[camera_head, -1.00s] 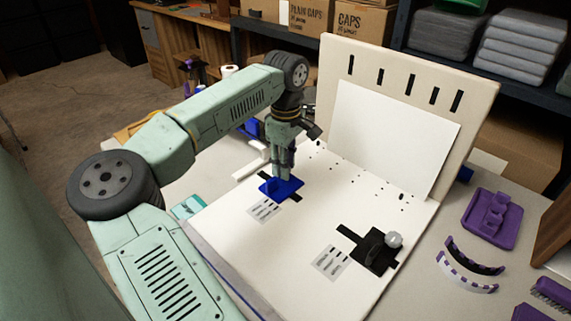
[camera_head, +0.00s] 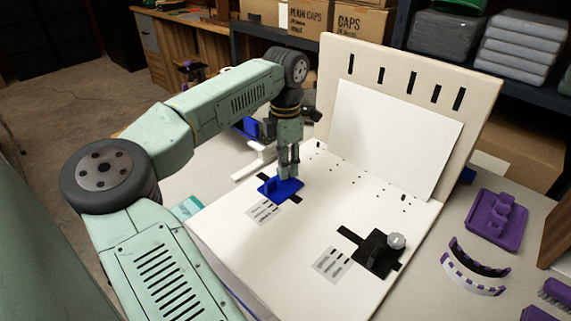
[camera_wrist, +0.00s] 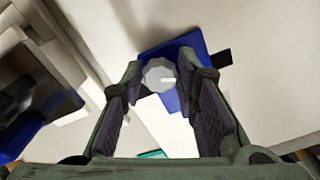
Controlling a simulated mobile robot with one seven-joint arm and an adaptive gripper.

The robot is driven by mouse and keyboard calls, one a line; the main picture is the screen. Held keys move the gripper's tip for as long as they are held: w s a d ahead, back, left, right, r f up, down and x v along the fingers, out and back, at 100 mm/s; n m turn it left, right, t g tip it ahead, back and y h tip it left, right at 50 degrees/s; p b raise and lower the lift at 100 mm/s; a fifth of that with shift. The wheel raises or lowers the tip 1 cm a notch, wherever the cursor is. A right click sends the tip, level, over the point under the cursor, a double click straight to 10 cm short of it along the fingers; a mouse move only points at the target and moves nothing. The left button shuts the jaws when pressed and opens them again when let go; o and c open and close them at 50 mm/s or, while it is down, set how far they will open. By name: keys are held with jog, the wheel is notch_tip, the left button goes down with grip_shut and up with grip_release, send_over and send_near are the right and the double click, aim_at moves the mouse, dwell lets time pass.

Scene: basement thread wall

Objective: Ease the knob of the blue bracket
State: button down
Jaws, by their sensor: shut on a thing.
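The blue bracket (camera_head: 287,189) stands on the white board, left of the middle in the head view. Its blue plate also shows in the wrist view (camera_wrist: 190,48). The light grey knob (camera_wrist: 158,76) of the bracket sits between my fingertips in the wrist view. My gripper (camera_head: 288,174) points straight down over the bracket and is shut on the knob. In the head view the fingers hide the knob. The black bracket (camera_head: 378,252) with its own grey knob (camera_head: 397,241) stands apart at the front right of the board.
Printed cards (camera_head: 332,264) lie on the board (camera_head: 270,245) in front of each bracket. A slotted upright panel (camera_head: 400,75) rises behind. Purple parts (camera_head: 496,220) lie on the table at right. The board between the brackets is clear.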

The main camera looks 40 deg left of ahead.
jog(key=shift+a+n, duration=0.1)
jog(key=shift+n, duration=1.8)
jog(key=c, duration=1.5)
grip_release()
notch_tip(320, 180, up, 12)
jog(key=shift+r, duration=0.1)
jog(key=shift+s, duration=0.1)
